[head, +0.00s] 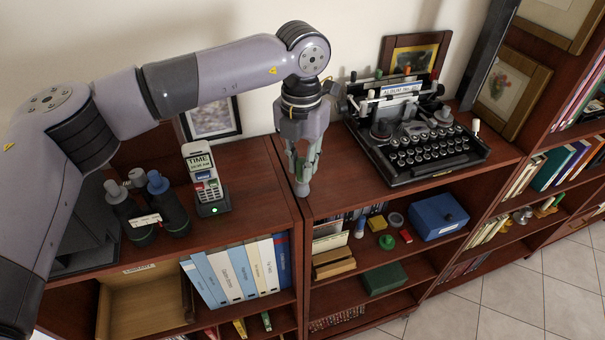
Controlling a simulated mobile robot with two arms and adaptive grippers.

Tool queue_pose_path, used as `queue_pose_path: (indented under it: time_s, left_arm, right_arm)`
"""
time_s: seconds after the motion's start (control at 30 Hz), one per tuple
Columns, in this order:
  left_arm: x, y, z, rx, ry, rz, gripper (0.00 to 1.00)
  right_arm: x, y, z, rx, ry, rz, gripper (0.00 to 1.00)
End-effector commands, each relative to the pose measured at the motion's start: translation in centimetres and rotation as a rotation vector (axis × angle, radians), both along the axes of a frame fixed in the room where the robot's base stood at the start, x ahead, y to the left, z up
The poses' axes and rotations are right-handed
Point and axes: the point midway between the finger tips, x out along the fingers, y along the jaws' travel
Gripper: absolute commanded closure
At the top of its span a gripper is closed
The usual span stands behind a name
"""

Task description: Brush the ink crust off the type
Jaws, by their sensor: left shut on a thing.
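A black typewriter (465,148) stands on top of the dark wooden bookcase, right of centre, with its keys facing the front. A labelled sheet or card (402,88) is at its carriage. Any ink crust on the type is too small to make out. My left gripper (304,168) points down, left of the typewriter and apart from it. It is shut on a slim upright tool with a pale grey lower end (302,189), seemingly the brush, mostly hidden by the fingers. Its lower end is close to the bookcase top; I cannot tell whether it touches. My right gripper is not in view.
A cordless phone (209,180) in its dock and dark binoculars (167,205) stand on the left top. Bare wood (335,178) lies between gripper and typewriter. Shelves below hold books and a blue box (438,217).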

Motion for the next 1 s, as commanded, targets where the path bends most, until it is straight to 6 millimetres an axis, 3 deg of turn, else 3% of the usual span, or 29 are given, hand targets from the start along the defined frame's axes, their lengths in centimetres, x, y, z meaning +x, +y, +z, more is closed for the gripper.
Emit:
queue_pose_path:
  time_s: [0.33, 1.0]
  left_arm:
    - [0.0, 0.0, 0.4, 0.000, -0.001, 0.000, 1.00]
    - [0.0, 0.0, 4.4, -0.001, 0.000, 0.000, 1.00]
  right_arm:
    - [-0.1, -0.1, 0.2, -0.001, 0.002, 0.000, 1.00]
    - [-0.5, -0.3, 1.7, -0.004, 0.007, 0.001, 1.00]
